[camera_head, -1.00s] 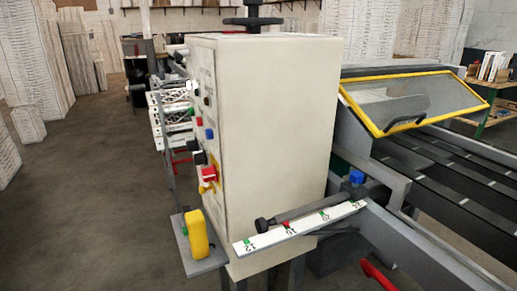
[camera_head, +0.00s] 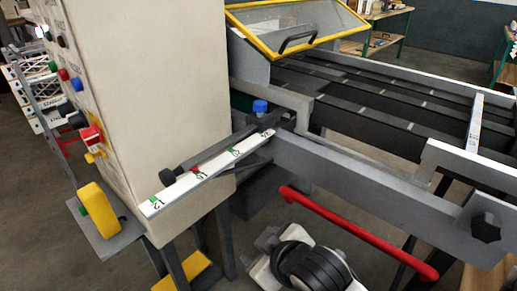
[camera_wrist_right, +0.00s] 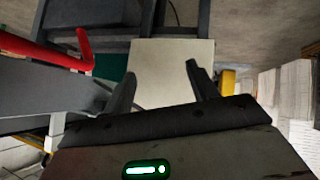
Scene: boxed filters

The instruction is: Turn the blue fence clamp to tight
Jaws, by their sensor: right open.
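The blue fence clamp (camera_head: 260,106) is a small blue knob. It stands at the far end of the white scale strip (camera_head: 215,165), beside the grey rail of the machine. Its tight or loose setting is too small to tell. My right gripper (camera_wrist_right: 160,84) is open and empty in the right wrist view, its two dark fingers apart. In the head view, my right arm shows at the bottom, below the red bar and well apart from the clamp. The clamp does not show in the wrist view. My left gripper is in neither view.
A red bar (camera_head: 360,232) runs between my right arm and the grey rail (camera_head: 370,180). The beige cabinet (camera_head: 160,90) stands left of the clamp. A yellow-framed guard (camera_head: 297,30) is behind it. A yellow block (camera_head: 98,210) sits at front left.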

